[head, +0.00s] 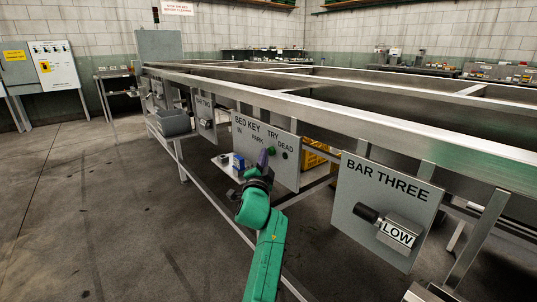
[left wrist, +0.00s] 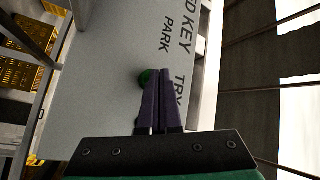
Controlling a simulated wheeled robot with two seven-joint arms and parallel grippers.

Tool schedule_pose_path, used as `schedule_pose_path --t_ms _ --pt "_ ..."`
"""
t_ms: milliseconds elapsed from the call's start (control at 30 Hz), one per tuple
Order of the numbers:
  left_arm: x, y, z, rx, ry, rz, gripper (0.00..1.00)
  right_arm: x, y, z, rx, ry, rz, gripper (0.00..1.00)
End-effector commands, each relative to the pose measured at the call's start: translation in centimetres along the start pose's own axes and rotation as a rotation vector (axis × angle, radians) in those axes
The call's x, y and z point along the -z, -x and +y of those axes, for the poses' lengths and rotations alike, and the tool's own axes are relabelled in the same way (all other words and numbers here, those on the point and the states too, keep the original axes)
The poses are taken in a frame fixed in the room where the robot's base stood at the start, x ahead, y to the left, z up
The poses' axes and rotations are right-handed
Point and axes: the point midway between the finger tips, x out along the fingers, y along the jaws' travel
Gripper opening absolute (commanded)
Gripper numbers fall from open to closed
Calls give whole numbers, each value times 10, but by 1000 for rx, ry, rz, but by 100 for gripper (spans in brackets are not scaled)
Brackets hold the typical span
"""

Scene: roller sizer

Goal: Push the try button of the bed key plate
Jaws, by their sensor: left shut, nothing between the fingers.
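The green try button (head: 272,150) sits under the word TRY. My left gripper (head: 263,158) has purple fingers, shut and empty, in front of the plate just left of the button. In the left wrist view the fingertips (left wrist: 156,72) partly cover the green button (left wrist: 145,77). I cannot tell whether they touch it. My right gripper is not in view.
The bar three plate (head: 350,225) with its LOW block and black knob stands to the right. A blue object (head: 238,161) lies near the gripper. The floor at left is clear.

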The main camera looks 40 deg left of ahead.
Motion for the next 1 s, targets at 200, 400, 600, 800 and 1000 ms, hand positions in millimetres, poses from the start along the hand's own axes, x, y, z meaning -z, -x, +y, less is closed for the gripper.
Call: schedule_pose_path --t_ms 200,400,600,800,1000 --pt "2 -2 2 0 0 1 0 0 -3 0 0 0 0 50" --pt "2 -3 2 0 0 1 0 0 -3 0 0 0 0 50" --pt "2 -2 1 0 0 1 0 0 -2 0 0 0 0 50" --pt "-2 5 -6 -1 0 1 0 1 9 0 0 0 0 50" --pt "-7 11 -9 0 1 1 0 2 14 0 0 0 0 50"
